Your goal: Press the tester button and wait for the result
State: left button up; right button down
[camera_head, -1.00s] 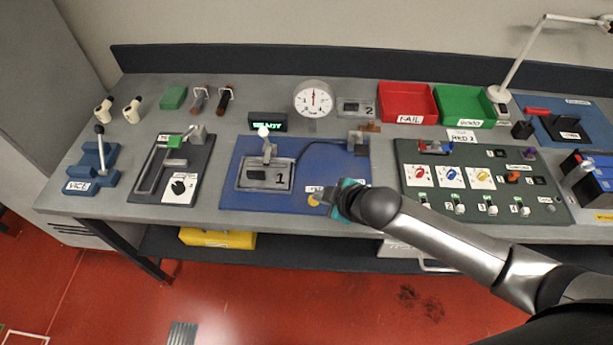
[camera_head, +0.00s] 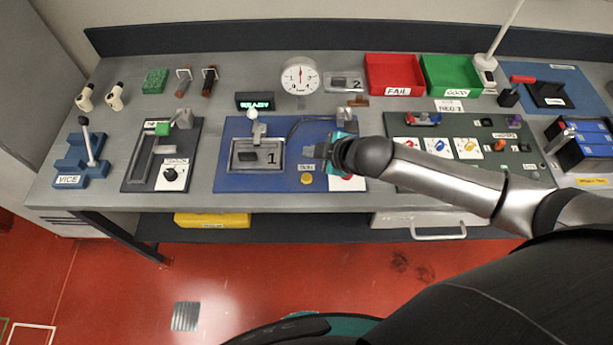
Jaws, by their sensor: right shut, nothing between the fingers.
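The tester's blue panel (camera_head: 228,180) lies mid-bench, with a grey fixture (camera_head: 238,166) marked 1 on it. The tester button is a round yellow button (camera_head: 307,179) at the panel's front edge, with a small label behind it. The display (camera_head: 255,101) behind the panel glows green and appears to read READY. My right gripper (camera_head: 318,151) is shut and empty over the right part of the panel. In the picture it is just above the button and apart from it. The gripper and wrist hide part of the panel's right side. My left gripper is out of view.
A red FAIL bin (camera_head: 370,80) and a green GOOD bin (camera_head: 430,78) stand at the back right. A round dial gauge (camera_head: 300,77) is behind the panel. A dark green switch board (camera_head: 530,172) lies to the right, partly under my right arm. A blue vice (camera_head: 78,158) stands far left.

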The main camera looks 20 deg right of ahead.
jog(key=b, duration=0.7)
send_over(311, 180)
notch_tip(311, 180, down, 7)
jog(key=shift+f, duration=0.55)
jog(key=shift+f, duration=0.15)
dwell(1.1)
jog(key=shift+f, duration=0.3)
jog(key=shift+f+b, duration=0.35)
jog(key=shift+f, duration=0.2)
dwell(0.6)
dwell(0.3)
jog(key=shift+r+p, duration=0.95)
jog(key=shift+p, duration=0.15)
jog(key=shift+r, duration=0.1)
